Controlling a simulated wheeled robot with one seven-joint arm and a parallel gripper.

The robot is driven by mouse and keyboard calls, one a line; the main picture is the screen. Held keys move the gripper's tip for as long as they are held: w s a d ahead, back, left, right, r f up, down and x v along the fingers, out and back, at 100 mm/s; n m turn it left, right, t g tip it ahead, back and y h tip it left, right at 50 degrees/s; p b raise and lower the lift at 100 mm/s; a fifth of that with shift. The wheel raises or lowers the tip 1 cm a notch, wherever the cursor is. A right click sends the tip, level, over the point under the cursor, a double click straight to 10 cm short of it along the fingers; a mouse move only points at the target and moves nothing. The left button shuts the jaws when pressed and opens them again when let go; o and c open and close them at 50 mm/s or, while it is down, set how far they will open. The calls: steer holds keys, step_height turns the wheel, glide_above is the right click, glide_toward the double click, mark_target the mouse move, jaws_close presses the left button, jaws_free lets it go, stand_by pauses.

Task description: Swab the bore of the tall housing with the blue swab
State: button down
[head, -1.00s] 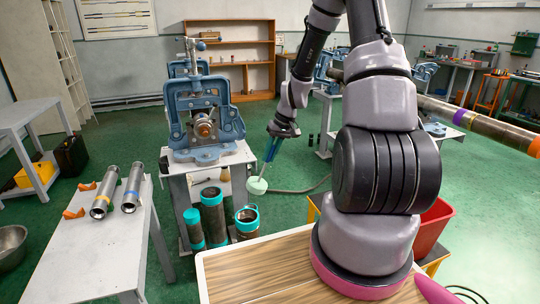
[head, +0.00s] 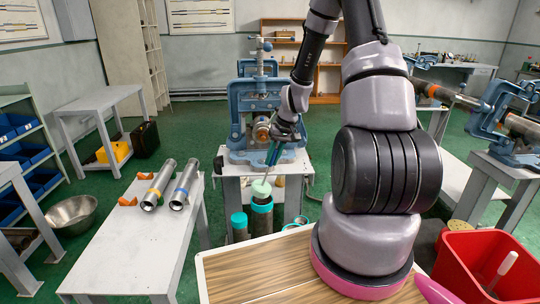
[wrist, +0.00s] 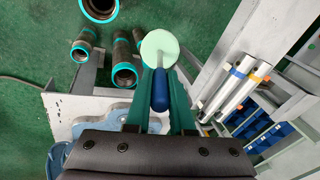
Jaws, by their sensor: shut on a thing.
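My gripper (head: 285,135) is shut on the blue swab, held in front of the vise stand. In the wrist view the swab has a blue handle (wrist: 160,92) between the teal fingers and a round mint-green head (wrist: 158,46). The head also shows in the head view (head: 261,187), where it overlaps the line just above the tall housing (head: 262,220). That housing is a dark upright cylinder with a teal rim, on the floor. The gap in depth is unclear.
A shorter teal-rimmed housing (head: 240,227) stands left of the tall one, and another is partly hidden at right. The blue vise (head: 258,105) sits on a stand behind. A table (head: 130,250) with two metal tubes is at left; a red bin (head: 470,275) is at right.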

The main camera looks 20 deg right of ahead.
steer(key=s+d+f+m+h, duration=0.1)
steer(key=s+d+f+m, duration=0.1)
steer(key=f, duration=0.7)
steer(key=s+d+f+m+g+h, duration=0.1)
steer(key=d+f+m, duration=0.3)
steer(key=f, duration=0.5)
steer(key=shift+s+d+f+g+h, duration=0.15)
steer(key=shift+s+d+g+h, duration=0.35)
steer(key=shift+d, duration=0.85)
step_height(320, 180, down, 7)
stand_by(3.0)
steer(key=shift+w+r, duration=0.1)
steer(key=shift+r, duration=0.15)
steer(key=shift+r+n, duration=0.55)
steer(key=shift+n, duration=0.6)
steer(key=shift+r+n, duration=0.5)
steer(key=shift+n, duration=0.65)
